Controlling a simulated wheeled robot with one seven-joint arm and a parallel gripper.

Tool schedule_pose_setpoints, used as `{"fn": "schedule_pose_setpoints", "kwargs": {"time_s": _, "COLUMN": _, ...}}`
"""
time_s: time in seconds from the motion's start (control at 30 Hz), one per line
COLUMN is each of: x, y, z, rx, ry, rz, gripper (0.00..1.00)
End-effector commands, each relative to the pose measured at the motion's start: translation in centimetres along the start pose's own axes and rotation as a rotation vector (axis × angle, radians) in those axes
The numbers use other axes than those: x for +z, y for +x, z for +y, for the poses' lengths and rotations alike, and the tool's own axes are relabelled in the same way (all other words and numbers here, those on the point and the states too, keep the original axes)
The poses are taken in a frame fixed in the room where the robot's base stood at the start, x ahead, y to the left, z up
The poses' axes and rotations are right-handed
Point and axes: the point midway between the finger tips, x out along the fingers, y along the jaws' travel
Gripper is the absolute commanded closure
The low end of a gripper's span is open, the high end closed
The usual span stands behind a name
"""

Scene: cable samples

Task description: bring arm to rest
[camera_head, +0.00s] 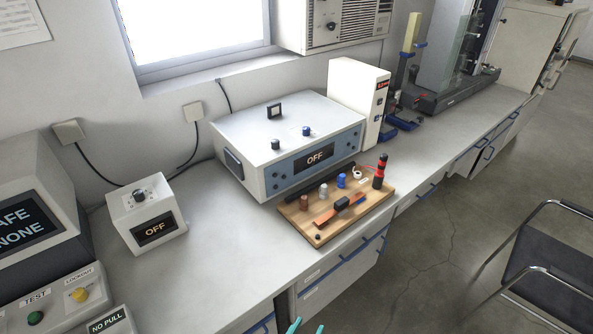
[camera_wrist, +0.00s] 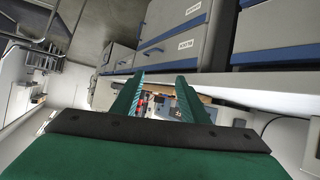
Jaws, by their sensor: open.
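My gripper (camera_head: 306,327) shows only as two teal fingertips at the bottom edge of the head view, in front of the bench's front edge. In the wrist view my gripper (camera_wrist: 158,95) has its two green fingers apart with nothing held between them. The wrist view looks past the fingers at the drawers and the bench, which appear turned over. The rest of my arm is out of the head view.
A wooden board (camera_head: 292,226) with cable samples and tools lies on the bench (camera_head: 215,275). Behind it stands a large unit (camera_head: 285,145) reading OFF. A small box (camera_head: 146,218) also reads OFF. A chair (camera_head: 550,265) stands on the right. The floor between is clear.

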Motion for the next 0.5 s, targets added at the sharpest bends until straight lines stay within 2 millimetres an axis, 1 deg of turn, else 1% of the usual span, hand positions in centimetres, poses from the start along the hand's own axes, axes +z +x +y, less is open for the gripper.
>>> {"fn": "schedule_pose_setpoints", "kwargs": {"time_s": 0.03, "x": 1.5, "y": -1.0, "z": -0.1, "rx": -0.043, "ry": -0.021, "rz": -0.007, "gripper": 0.6}}
{"fn": "schedule_pose_setpoints", "kwargs": {"time_s": 0.1, "x": 3.0, "y": -2.3, "z": -0.3, "rx": -0.103, "ry": -0.045, "rz": -0.005, "gripper": 0.6}}
{"fn": "schedule_pose_setpoints", "kwargs": {"time_s": 0.2, "x": 4.7, "y": -4.4, "z": -0.5, "rx": -0.183, "ry": -0.069, "rz": 0.008, "gripper": 0.6}}
{"fn": "schedule_pose_setpoints", "kwargs": {"time_s": 0.33, "x": 6.3, "y": -7.5, "z": -0.3, "rx": -0.27, "ry": -0.087, "rz": 0.036, "gripper": 0.6}}
{"fn": "schedule_pose_setpoints", "kwargs": {"time_s": 0.5, "x": 7.2, "y": -12.0, "z": 0.7, "rx": -0.356, "ry": -0.091, "rz": 0.09, "gripper": 0.6}}
